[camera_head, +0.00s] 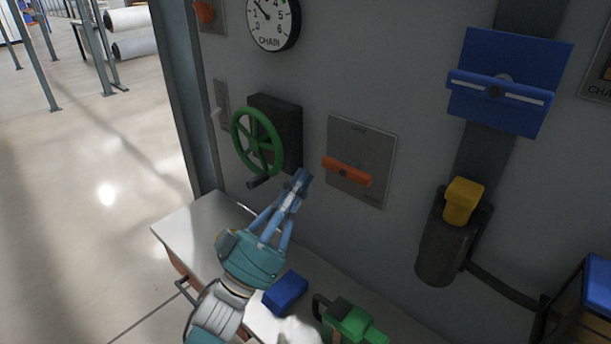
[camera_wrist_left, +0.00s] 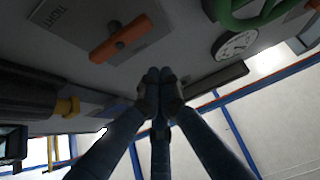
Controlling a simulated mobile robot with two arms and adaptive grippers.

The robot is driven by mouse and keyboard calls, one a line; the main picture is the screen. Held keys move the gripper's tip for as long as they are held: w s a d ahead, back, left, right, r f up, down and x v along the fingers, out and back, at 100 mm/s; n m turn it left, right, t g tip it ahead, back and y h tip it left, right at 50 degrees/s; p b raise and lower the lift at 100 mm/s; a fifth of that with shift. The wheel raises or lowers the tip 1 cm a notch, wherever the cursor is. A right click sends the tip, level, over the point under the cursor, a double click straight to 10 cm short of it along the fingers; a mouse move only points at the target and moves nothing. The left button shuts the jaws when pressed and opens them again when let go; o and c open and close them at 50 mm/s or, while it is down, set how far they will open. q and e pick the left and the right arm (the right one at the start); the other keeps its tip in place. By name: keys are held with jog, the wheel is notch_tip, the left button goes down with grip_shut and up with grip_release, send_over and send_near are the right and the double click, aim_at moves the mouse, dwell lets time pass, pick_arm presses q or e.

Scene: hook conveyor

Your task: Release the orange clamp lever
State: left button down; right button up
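The orange clamp lever (camera_head: 347,172) sits on a square grey plate (camera_head: 376,149) on the dark wall panel, tilted slightly down to the right. It also shows in the left wrist view (camera_wrist_left: 121,38), up and left of my fingertips. My left gripper (camera_head: 301,179) is left of the lever and slightly below it in the head view, with a gap in the picture. Its blue fingertips are together and empty; they also show in the left wrist view (camera_wrist_left: 160,76). My right gripper is not in view.
A green handwheel (camera_head: 257,142) is on the wall just left of my left gripper. A round gauge (camera_head: 272,17) is above. A blue block (camera_head: 286,292) and a green-handled tool (camera_head: 353,322) lie on the bench (camera_head: 196,225). A yellow part (camera_head: 462,200) and blue panel (camera_head: 510,80) are at right.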

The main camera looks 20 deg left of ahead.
aim_at(346, 170)
pick_arm(q)
jog(key=p+x, duration=0.3)
jog(key=x, duration=0.5)
notch_tip(346, 170, down, 4)
jog(key=shift+w+r+p, duration=0.1)
jog(key=shift+p, duration=0.2)
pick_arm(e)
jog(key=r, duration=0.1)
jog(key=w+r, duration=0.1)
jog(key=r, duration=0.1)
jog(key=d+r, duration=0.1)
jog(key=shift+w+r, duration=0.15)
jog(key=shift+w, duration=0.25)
pick_arm(q)
jog(key=shift+w, duration=0.1)
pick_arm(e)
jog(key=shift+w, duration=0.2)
pick_arm(q)
jog(key=shift+n+y, duration=0.4)
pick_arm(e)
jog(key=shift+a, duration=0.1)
